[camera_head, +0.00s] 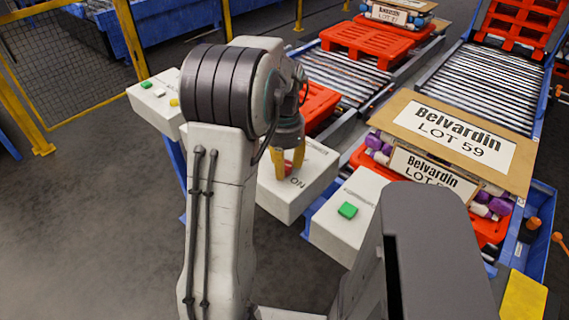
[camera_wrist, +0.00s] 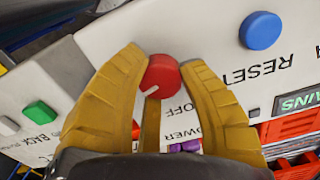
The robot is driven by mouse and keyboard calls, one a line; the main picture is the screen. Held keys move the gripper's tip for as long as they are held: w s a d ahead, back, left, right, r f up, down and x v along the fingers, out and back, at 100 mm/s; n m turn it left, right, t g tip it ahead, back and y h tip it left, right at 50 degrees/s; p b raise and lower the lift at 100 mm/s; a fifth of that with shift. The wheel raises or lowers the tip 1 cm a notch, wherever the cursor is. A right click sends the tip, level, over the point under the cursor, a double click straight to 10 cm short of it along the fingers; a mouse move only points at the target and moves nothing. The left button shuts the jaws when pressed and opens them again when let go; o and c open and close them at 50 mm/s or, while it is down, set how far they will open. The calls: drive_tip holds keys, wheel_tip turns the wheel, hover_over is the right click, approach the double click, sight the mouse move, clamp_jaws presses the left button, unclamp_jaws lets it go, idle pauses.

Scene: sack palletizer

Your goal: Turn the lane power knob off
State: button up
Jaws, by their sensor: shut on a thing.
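The lane power knob is a round red knob (camera_wrist: 163,72) with a white pointer line on a white panel (camera_wrist: 207,32). In the wrist view its line points to the lower left, and the upside-down word OFF is just below right of the knob. In the head view the red knob (camera_head: 289,169) shows between my fingers, with ON printed beside it on the white box (camera_head: 285,203). My gripper (camera_wrist: 161,76) has yellow fingers closed on the knob from both sides. It also shows from above in the head view (camera_head: 288,170).
A blue button (camera_wrist: 261,30) marked RESET sits on the same panel. Another control box (camera_head: 345,238) with a green button (camera_head: 348,210) stands to the right. A conveyor carries a red pallet with Belvardin cartons (camera_head: 455,130). A yellow fence (camera_head: 75,65) stands at left.

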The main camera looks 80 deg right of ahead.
sight(285, 164)
drive_tip(key=n, duration=0.7)
drive_tip(key=shift+f, duration=0.15)
drive_tip(key=n, duration=0.3)
drive_tip(key=shift+a+n, duration=0.1)
drive_tip(key=shift+n, duration=0.3)
drive_tip(key=shift+n+p, duration=0.3)
drive_tip(key=shift+n, duration=1.6)
drive_tip(key=o, duration=1.2)
wheel_tip(285, 164, up, 12)
drive_tip(key=shift+r, duration=0.1)
